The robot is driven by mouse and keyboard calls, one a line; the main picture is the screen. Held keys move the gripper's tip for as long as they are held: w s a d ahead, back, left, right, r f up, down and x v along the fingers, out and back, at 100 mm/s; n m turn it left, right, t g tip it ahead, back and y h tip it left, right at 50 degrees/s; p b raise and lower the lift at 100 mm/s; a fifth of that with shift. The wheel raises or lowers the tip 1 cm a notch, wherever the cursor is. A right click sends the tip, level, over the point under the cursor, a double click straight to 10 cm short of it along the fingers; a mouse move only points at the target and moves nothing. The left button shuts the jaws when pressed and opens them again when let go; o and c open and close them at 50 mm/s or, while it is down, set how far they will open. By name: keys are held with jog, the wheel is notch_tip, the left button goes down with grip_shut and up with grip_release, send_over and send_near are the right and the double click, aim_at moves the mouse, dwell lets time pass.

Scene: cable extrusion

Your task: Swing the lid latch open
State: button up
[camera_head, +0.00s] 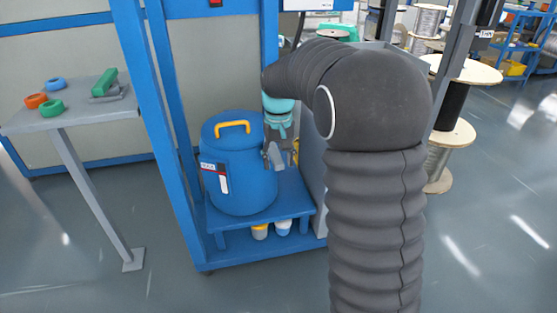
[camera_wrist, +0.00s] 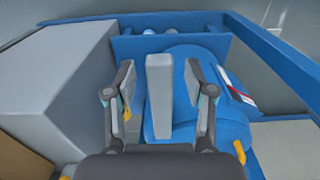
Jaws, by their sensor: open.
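A blue drum (camera_head: 243,190) with a blue lid and yellow lid handle (camera_head: 232,127) stands on a blue shelf. My gripper (camera_head: 279,152) is at the drum's right side, pointing down. In the wrist view my gripper (camera_wrist: 159,88) is open, with one finger on each side of a light grey upright bar, which looks like the lid latch (camera_wrist: 159,100). Gaps show between the bar and both fingers. The drum also shows behind it in the wrist view (camera_wrist: 190,65). In the head view my arm and gripper make the latch hard to make out.
A grey box-like body (camera_wrist: 60,85) stands close left of my gripper in the wrist view. Blue frame posts (camera_head: 150,110) rise beside the drum. A grey side table (camera_head: 75,113) holds coloured rings and a green-handled tool. Cable spools (camera_head: 450,135) stand at right.

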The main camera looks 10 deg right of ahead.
jog(key=shift+f, duration=0.1)
grip_shut()
